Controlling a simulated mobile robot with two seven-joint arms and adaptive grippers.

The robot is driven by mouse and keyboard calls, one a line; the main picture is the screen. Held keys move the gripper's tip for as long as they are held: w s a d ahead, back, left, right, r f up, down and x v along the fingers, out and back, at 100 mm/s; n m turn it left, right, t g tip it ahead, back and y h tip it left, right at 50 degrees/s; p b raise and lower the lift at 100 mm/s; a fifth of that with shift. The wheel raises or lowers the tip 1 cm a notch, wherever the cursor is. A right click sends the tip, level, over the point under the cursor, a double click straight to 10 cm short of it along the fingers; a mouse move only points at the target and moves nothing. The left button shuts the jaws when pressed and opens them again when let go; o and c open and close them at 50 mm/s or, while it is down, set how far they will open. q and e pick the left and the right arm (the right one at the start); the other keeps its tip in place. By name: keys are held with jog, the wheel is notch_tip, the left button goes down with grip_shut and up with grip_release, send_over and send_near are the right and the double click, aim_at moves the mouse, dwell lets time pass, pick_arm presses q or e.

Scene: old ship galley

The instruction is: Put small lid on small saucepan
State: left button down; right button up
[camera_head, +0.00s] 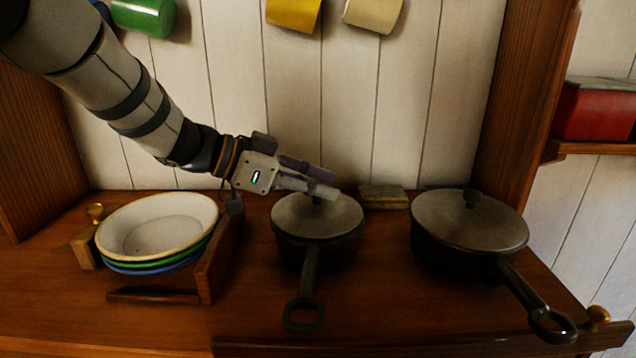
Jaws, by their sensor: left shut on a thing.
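The small saucepan (318,248) is dark and stands on the wooden counter in the middle, its handle toward the front edge. The small lid (317,217), grey and round, is at the top of this saucepan and looks level; I cannot tell whether it is fully seated. My left gripper (325,192) reaches in from the left and is shut on the lid's knob, which its fingers mostly hide. My right gripper is not in view.
A larger lidded saucepan (466,250) stands to the right. Stacked bowls (160,227) sit in a wooden rack (215,262) at left. A small yellowish box (384,196) lies behind, near the plank wall. Mugs (295,12) hang above. A low rail (400,345) edges the front.

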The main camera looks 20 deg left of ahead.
pick_arm(q)
jog(key=shift+f, duration=0.15)
jog(key=c, duration=1.2)
grip_release()
jog(key=shift+c, duration=0.2)
jog(key=shift+r, duration=3.5)
